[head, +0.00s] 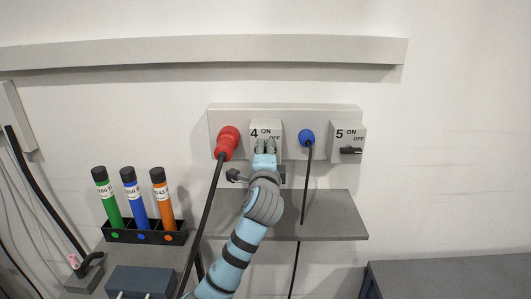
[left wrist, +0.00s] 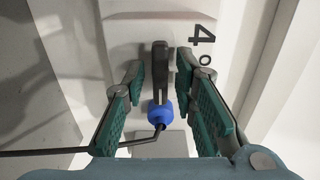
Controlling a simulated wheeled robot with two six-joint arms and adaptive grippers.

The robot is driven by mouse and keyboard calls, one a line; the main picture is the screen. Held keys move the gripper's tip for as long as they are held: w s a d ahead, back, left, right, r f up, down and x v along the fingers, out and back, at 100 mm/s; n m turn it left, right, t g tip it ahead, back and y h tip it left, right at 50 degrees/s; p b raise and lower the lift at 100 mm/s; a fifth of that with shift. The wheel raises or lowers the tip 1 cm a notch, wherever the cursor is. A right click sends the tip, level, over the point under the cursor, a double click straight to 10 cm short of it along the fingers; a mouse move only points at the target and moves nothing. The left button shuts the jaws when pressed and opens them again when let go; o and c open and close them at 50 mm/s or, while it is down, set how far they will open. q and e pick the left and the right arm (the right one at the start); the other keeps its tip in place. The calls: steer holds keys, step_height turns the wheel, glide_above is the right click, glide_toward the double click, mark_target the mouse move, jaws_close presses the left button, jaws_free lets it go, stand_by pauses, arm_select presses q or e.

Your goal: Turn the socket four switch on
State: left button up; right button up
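The socket four unit (head: 254,127) is a pale box marked 4, ON and OFF, in the middle of the wall panel. In the head view its switch is hidden behind my left gripper (head: 265,147). In the left wrist view the switch lever (left wrist: 159,60) is dark and lies along the picture's vertical, crosswise on the panel. My left gripper (left wrist: 160,82) is open, with one teal-padded finger on each side of the lever. Gaps show between the fingers and the lever. My right gripper is in neither view.
A red plug (head: 227,141) with a thick black cable is left of socket four. A blue plug (head: 307,138) is right of it, then the socket five switch (head: 350,150). A grey shelf (head: 335,215) is below. A black rack (head: 118,235) holds three coloured tubes at left.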

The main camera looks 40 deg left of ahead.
arm_select(q)
jaws_close()
steer(key=shift+n, duration=0.3)
steer(key=n+b, duration=0.3)
steer(key=n, duration=1.4)
steer(key=shift+f, duration=0.15)
steer(key=shift+n, duration=0.3)
